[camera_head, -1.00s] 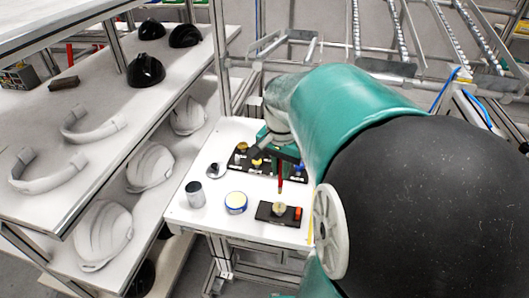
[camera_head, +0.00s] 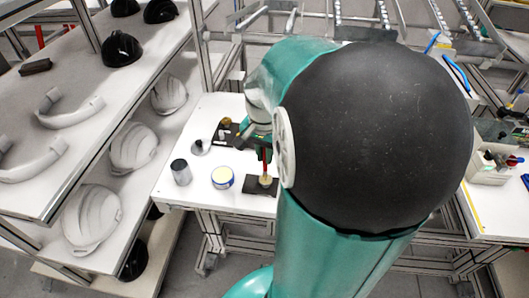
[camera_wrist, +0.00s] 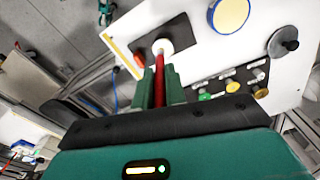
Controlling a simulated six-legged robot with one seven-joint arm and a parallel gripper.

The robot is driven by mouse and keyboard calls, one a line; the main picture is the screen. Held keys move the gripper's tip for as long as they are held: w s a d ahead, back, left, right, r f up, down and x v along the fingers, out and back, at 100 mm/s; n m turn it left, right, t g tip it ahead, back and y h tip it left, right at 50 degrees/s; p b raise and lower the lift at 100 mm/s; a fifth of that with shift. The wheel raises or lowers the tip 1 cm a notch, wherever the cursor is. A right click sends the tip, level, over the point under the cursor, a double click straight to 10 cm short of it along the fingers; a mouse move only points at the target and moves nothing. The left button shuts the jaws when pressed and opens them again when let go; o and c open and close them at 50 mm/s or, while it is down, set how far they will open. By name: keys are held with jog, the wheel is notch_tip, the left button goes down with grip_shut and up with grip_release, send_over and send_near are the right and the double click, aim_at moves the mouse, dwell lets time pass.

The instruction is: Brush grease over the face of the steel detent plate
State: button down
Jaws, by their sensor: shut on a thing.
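My gripper (camera_wrist: 160,78) is shut on a red-handled brush (camera_wrist: 159,88), which also shows in the head view (camera_head: 265,158). The dark block also shows in the head view (camera_head: 258,190), partly behind my arm. A blue-rimmed tin (camera_wrist: 229,14) with a cream-coloured top stands beside the block, also in the head view (camera_head: 222,178).
A grey cylinder (camera_head: 181,172) and a small dark round item on a pale disc (camera_head: 198,148) stand on the white table (camera_head: 205,196). A dark rack with coloured knobs (camera_wrist: 232,87) lies close to the gripper. A shelf with helmet shells (camera_head: 90,215) stands left.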

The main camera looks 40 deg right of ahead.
aim_at(266, 170)
jog(key=shift+f, duration=1.5)
dwell(0.4)
jog(key=shift+d, duration=0.1)
jog(key=shift+s+d+r, duration=0.1)
jog(key=shift+s+d, duration=0.05)
jog(key=shift+s, duration=0.05)
jog(key=shift+d, duration=0.1)
jog(key=shift+d, duration=0.3)
jog(key=shift+d, duration=0.3)
jog(key=shift+w+d, duration=0.1)
jog(key=shift+w, duration=0.1)
